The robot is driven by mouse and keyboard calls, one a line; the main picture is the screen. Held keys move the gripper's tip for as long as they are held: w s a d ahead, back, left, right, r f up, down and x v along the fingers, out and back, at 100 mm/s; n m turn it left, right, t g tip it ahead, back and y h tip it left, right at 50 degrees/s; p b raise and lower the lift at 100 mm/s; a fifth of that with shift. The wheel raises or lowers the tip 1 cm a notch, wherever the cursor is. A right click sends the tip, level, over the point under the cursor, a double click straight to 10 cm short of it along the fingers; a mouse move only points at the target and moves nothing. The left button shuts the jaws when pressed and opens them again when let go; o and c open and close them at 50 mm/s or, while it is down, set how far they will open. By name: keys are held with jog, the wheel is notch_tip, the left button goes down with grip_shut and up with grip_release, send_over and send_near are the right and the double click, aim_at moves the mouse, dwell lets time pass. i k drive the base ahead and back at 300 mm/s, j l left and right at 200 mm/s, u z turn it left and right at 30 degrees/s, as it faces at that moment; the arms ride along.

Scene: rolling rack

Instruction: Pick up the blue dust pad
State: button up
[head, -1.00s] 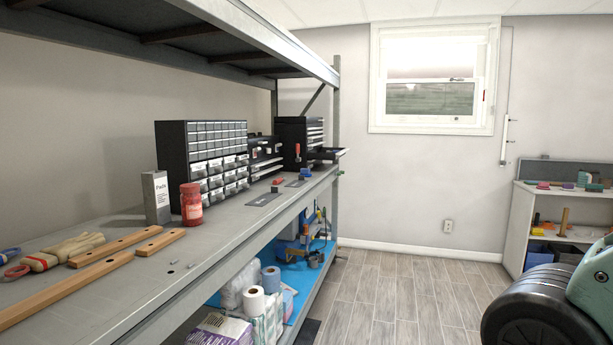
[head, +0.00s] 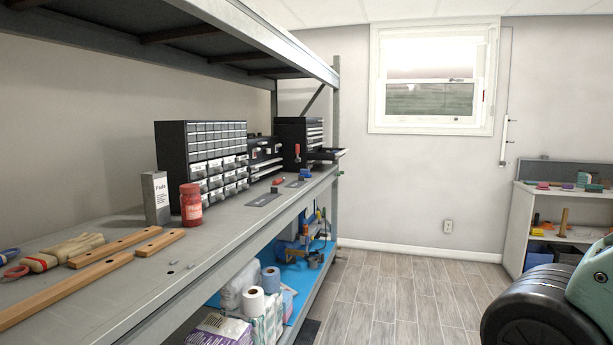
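A small blue block (head: 305,173) lies on the grey rack shelf (head: 225,225), near its far end, beside dark flat labels. It may be the blue dust pad, but it is too small to be sure. A box marked "Pads" (head: 156,198) stands upright on the same shelf, nearer to me, beside a red jar (head: 191,205). My gripper is not in view. Part of my own arm shows at the lower right, well apart from the rack.
A black drawer cabinet (head: 203,155) and a dark tool chest (head: 299,137) stand along the back of the shelf. Gloves (head: 65,250) and wooden bars (head: 72,290) lie at the near end. A white shelf unit (head: 517,225) is at the right. The plank floor (head: 400,290) between is clear.

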aim_at(305, 172)
jog(key=i+z, duration=0.2)
jog(key=i, duration=0.6)
jog(key=i+l+z, duration=0.1)
jog(key=i, duration=1.9)
jog(key=i+l+u, duration=0.1)
jog(key=i+u, duration=0.25)
jog(key=i, duration=0.2)
jog(key=i+l+u, duration=0.35)
jog(key=i, duration=0.2)
jog(key=i+l+u, duration=0.4)
jog(key=i, duration=0.15)
